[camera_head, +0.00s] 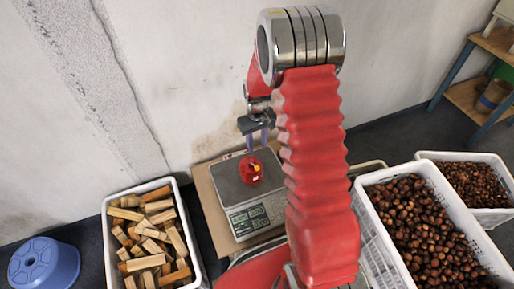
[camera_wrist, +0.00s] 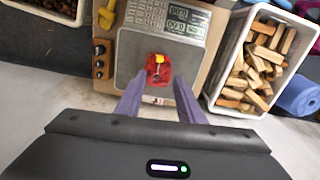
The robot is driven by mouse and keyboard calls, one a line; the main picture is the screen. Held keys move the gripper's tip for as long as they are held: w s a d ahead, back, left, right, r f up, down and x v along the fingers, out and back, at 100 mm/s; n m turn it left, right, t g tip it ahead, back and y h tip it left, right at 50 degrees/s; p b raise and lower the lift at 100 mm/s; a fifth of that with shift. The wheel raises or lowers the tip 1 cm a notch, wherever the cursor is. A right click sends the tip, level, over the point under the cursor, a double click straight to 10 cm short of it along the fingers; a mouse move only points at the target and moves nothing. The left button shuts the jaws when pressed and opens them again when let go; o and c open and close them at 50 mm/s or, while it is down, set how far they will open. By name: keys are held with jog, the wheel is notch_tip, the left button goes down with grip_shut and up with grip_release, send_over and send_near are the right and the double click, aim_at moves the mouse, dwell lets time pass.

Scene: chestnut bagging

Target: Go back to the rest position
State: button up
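My gripper (camera_head: 257,145) hangs in front of the pale wall, above the far side of the scale. Its two purple fingers are apart with nothing between them; the wrist view also shows the open gripper (camera_wrist: 159,80). A small red bag (camera_head: 251,169) with a yellow tie sits on the scale's metal plate, below and apart from the fingers. The red bag (camera_wrist: 158,70) shows beyond the fingertips in the wrist view. The scale (camera_head: 233,190) has a lit display on its near side. My red arm covers part of the scene right of the scale.
A white crate of wood blocks (camera_head: 109,238) stands left of the scale, with a blue stool (camera_head: 44,262) beyond it. White crates of chestnuts (camera_head: 372,222) stand at right. A wooden shelf (camera_head: 490,42) is at the far right. The wall (camera_head: 185,60) is close behind the gripper.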

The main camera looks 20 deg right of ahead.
dwell(0.6)
jog(key=s+a+r+t, duration=0.2)
jog(key=s+a+r, duration=0.1)
jog(key=s+r, duration=0.5)
jog(key=s+a+r+t, duration=0.1)
jog(key=s+a+r, duration=0.3)
jog(key=s+r, duration=0.5)
jog(key=s+a+r+t, duration=0.2)
jog(key=s+r, duration=0.6)
jog(key=r, duration=0.7)
jog(key=shift+s+a+m+t, duration=0.3)
jog(key=shift+s+a+m, duration=0.1)
jog(key=shift+a, duration=0.25)
jog(key=shift+r, duration=0.1)
